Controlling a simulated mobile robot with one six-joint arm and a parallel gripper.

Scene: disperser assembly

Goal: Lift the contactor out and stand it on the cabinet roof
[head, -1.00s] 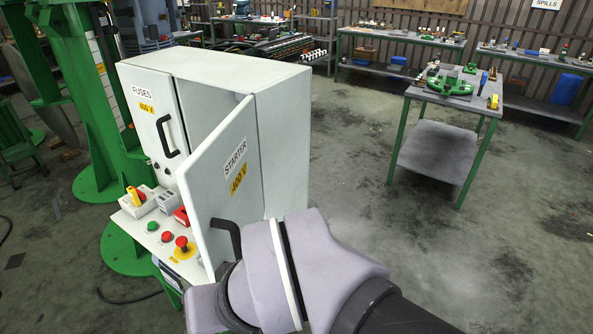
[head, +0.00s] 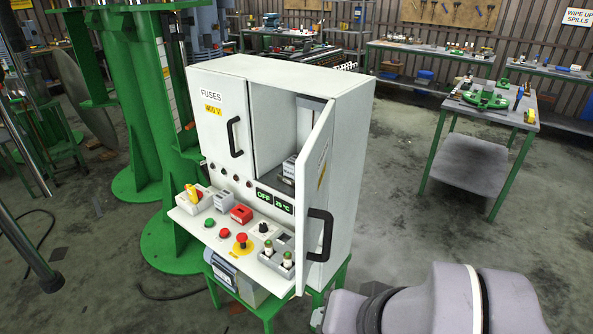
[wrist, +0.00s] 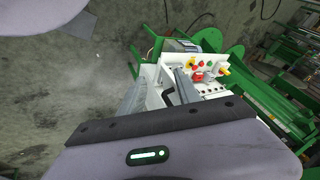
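The cabinet (head: 345,130) is a white box with its right-hand door (head: 318,180) standing open; the black handle (head: 320,234) is on that door. Inside the open bay, a small grey block (head: 289,167), seemingly the contactor, sits low behind the door and is partly hidden by it. The cabinet roof (head: 285,72) is flat and bare. My gripper's housing (wrist: 150,155) fills the bottom of the wrist view; its fingers cannot be made out. In the head view my wrist is at the lower right, in front of and right of the open door, apart from the block.
The sloping control panel (head: 215,240) in front of the cabinet carries buttons, an emergency stop (head: 241,240) and small devices. The left FUSES door (head: 220,120) is shut. A green column (head: 140,100) stands at left. A bench (head: 490,115) is at right, with free floor between.

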